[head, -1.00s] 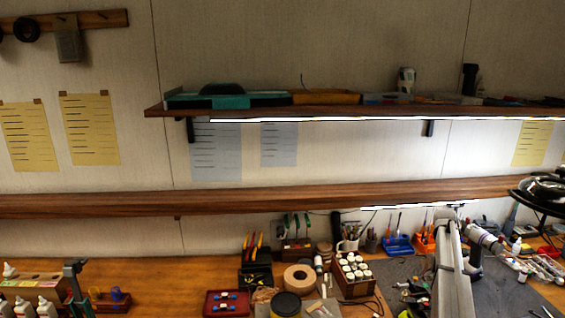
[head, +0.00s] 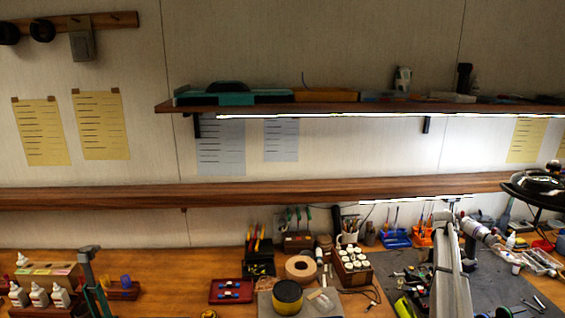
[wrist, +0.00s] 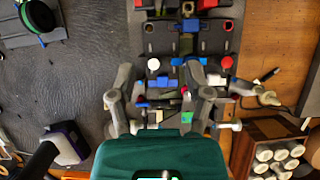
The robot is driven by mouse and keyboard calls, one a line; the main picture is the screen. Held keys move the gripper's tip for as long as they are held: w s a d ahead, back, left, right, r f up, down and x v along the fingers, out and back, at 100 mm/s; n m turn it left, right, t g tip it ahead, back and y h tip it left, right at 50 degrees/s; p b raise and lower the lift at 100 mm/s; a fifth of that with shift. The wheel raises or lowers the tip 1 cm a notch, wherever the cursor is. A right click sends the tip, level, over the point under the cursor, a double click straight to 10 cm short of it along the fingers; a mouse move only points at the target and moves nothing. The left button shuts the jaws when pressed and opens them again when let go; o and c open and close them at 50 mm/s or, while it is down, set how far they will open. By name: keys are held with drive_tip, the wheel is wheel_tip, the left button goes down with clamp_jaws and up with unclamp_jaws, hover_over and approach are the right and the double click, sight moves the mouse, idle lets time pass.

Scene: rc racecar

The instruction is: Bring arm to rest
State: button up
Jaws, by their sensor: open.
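My arm (head: 452,275) reaches over the right part of the workbench in the head view, above a dark mat. Its gripper cannot be made out clearly there. In the wrist view my gripper (wrist: 160,95) shows as grey finger linkages spread apart, open with nothing held between them. Behind the fingers is a dark car chassis (wrist: 190,40) with red, white and blue parts. I cannot tell how far the fingers are from it. A teal body (wrist: 160,158) fills the bottom centre and hides what lies under it.
A wooden block of white-capped bottles (head: 352,265) stands beside the mat (head: 500,290). A red tray (head: 231,291), tape roll (head: 300,268) and yellow-black tin (head: 288,297) lie left of it. A dark round lamp head (head: 535,188) is at right. Shelves (head: 300,193) run above the bench.

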drive_tip(key=s+a+f+t+b, duration=0.1)
drive_tip(key=s+a, duration=0.6)
drive_tip(key=a, duration=0.6)
drive_tip(key=s+a+f+t+b, duration=0.1)
drive_tip(key=s+a+f+t, duration=0.1)
drive_tip(key=s+a, duration=0.5)
drive_tip(key=s+a+f+m+t+b, duration=0.1)
drive_tip(key=s+a, duration=0.7)
drive_tip(key=a, duration=1.2)
drive_tip(key=shift+f+t+y, duration=0.3)
drive_tip(key=shift+f+t, duration=0.3)
